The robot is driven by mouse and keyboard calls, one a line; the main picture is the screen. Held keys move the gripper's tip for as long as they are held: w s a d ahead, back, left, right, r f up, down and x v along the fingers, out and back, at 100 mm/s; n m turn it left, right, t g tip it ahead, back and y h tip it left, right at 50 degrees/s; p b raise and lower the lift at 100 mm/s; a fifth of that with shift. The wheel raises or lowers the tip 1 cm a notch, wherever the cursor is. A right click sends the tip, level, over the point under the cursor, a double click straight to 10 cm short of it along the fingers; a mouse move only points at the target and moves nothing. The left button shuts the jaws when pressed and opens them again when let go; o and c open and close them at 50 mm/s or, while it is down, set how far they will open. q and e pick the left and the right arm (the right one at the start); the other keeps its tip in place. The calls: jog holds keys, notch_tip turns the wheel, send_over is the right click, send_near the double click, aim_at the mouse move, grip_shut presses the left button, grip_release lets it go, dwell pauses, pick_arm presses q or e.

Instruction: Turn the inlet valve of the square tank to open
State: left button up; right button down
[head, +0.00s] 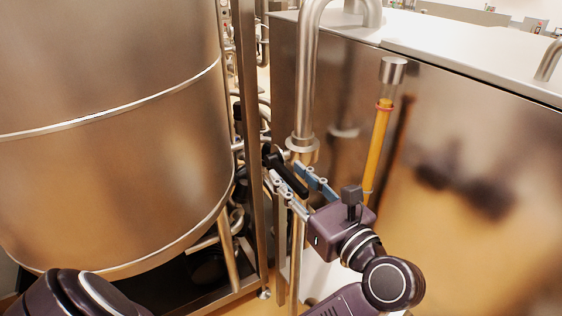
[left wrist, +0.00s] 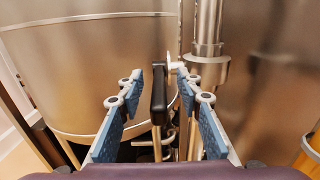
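The square tank (head: 480,120) is the large steel box on the right of the head view. A vertical steel pipe (head: 306,80) runs down its near-left edge to a collar. Just below the collar is the inlet valve's black handle (head: 288,172). In the left wrist view the handle (left wrist: 158,90) stands upright between the fingers, with space visible on both sides. My left gripper (head: 300,190) is open around the handle; its blue pads also show in the left wrist view (left wrist: 160,88). The valve body is partly hidden. My right gripper is not in view.
A big round steel tank (head: 110,150) fills the left, close to the valve. A steel upright post (head: 247,130) stands between the tanks. A yellow sight tube (head: 379,140) runs down the square tank's front, right of my left gripper.

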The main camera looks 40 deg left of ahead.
aim_at(268, 155)
pick_arm(q)
jog(key=x, duration=0.4)
jog(key=shift+a+p, duration=0.2)
jog(key=shift+p, duration=0.15)
jog(key=shift+c, duration=0.5)
grip_shut()
